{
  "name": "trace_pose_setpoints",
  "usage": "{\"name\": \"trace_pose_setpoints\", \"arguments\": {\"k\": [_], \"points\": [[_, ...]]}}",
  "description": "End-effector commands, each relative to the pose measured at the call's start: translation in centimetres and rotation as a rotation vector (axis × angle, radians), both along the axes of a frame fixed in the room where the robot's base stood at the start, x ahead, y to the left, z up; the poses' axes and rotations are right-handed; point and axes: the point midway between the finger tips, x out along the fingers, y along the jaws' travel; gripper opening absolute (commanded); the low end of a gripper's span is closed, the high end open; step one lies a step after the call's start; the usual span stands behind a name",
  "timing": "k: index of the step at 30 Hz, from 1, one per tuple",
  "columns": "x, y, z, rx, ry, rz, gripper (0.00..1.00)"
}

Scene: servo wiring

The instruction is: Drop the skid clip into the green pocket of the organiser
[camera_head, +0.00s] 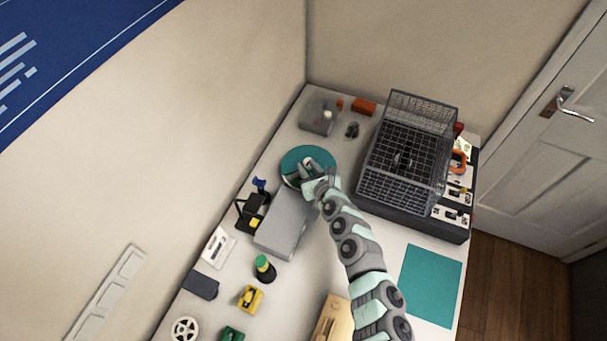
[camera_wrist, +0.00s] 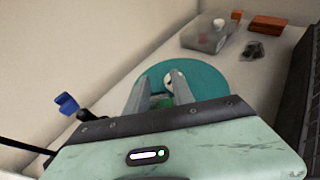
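My gripper (camera_head: 309,172) is low over a round teal mat (camera_head: 291,160) near the back left of the table. In the wrist view its two fingers (camera_wrist: 159,78) are apart, with the mat (camera_wrist: 208,80) beyond them. A small white and dark piece (camera_wrist: 168,82) shows between the fingertips, and a green bit (camera_wrist: 161,101) shows lower in the gap. I cannot tell whether either is the skid clip, or whether a finger touches them. No organiser can be picked out for certain. A small green block or holder (camera_head: 232,334) is at the bottom edge.
A grey box (camera_head: 284,222) stands close in front of the mat. A large wire basket (camera_head: 408,160) stands to the right. A translucent container (camera_head: 318,116) is behind. A blue-topped black stand (camera_head: 252,208) is at left. A teal square (camera_head: 431,285) lies clear at front right.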

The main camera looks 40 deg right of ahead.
Motion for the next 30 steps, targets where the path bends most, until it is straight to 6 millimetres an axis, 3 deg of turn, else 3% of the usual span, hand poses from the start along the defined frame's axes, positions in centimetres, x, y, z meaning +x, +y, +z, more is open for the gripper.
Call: {"name": "trace_pose_setpoints", "arguments": {"k": [6,17,30], "points": [[0.0,0.0,0.0,0.0,0.0,0.0,0.46],[-0.4,0.2,0.2,0.0,0.001,0.0,0.46],[-4.5,1.7,2.0,-0.001,0.006,0.004,0.46]]}}
